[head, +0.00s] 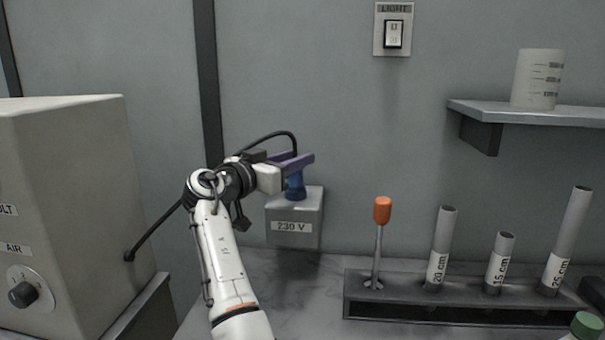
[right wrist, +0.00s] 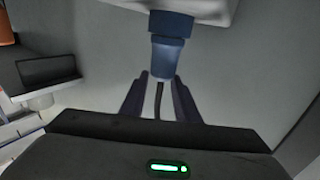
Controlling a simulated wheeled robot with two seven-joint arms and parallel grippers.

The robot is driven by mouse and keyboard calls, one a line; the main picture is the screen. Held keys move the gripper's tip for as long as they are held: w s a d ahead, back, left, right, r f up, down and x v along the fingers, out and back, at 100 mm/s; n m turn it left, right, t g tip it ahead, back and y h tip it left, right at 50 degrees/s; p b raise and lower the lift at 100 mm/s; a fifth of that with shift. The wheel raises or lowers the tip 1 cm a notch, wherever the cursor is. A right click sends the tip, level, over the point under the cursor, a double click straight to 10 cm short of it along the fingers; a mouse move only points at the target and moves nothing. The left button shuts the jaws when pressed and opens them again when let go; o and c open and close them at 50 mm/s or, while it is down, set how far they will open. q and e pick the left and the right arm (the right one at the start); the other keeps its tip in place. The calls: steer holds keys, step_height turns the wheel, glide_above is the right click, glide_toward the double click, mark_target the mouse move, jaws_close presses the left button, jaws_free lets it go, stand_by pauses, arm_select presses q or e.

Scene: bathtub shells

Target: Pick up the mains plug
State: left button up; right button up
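The blue mains plug (head: 295,185) stands upright in the top of a grey box marked 230 V (head: 310,227). My right gripper (head: 303,158), with purple fingers, is at the top of the plug. In the right wrist view the plug (right wrist: 168,52) is just ahead of the fingertips (right wrist: 161,78). The fingers are apart, and the plug's black cable runs through the gap between them. I cannot tell whether a finger touches the plug. My left gripper is out of view.
A beige cabinet (head: 65,190) with a knob stands at the left; the black cable (head: 160,232) leaves its side. At the right are a rack (head: 400,310) with labelled tubes and an orange-handled tool (head: 382,211), and a shelf (head: 540,112) with a beaker (head: 537,80).

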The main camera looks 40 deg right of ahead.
jaws_close()
